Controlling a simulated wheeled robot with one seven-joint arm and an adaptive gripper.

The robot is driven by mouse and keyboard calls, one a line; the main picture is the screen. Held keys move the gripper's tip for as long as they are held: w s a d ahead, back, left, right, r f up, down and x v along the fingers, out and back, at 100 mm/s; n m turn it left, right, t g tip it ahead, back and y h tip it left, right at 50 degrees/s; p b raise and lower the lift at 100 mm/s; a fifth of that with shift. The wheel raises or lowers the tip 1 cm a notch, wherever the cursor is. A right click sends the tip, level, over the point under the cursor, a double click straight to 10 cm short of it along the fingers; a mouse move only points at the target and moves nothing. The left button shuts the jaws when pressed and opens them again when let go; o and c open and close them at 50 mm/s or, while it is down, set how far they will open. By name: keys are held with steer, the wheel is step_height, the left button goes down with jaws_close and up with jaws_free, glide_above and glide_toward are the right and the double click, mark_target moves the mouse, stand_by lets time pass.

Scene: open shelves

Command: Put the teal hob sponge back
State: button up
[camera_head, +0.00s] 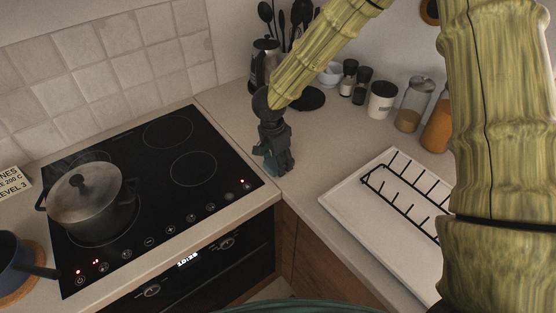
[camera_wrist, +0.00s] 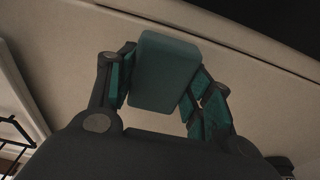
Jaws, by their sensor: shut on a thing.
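The teal sponge (camera_wrist: 167,70) is a rounded block between the two fingers of my gripper (camera_wrist: 160,82) in the wrist view. The fingers have teal inner pads and are shut on the sponge's two sides. In the head view my gripper (camera_head: 276,164) points down at the worktop just right of the hob (camera_head: 222,150), near its right corner. There the sponge is mostly hidden by the gripper. I cannot tell whether it touches the worktop.
A lidded pot (camera_head: 92,202) stands on the hob's left side. A white tray (camera_head: 345,208) with a black rack (camera_head: 405,190) lies to the right. Jars (camera_head: 414,104) and a utensil holder (camera_head: 264,62) stand at the back. A dark pan (camera_head: 18,262) is at the lower left.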

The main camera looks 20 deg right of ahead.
mark_target(274, 163)
steer(key=shift+f, duration=0.1)
steer(key=o, duration=0.9)
step_height(274, 163, up, 12)
steer(key=a+b, duration=0.1)
steer(key=shift+s+a+b, duration=0.25)
steer(key=shift+b, duration=0.05)
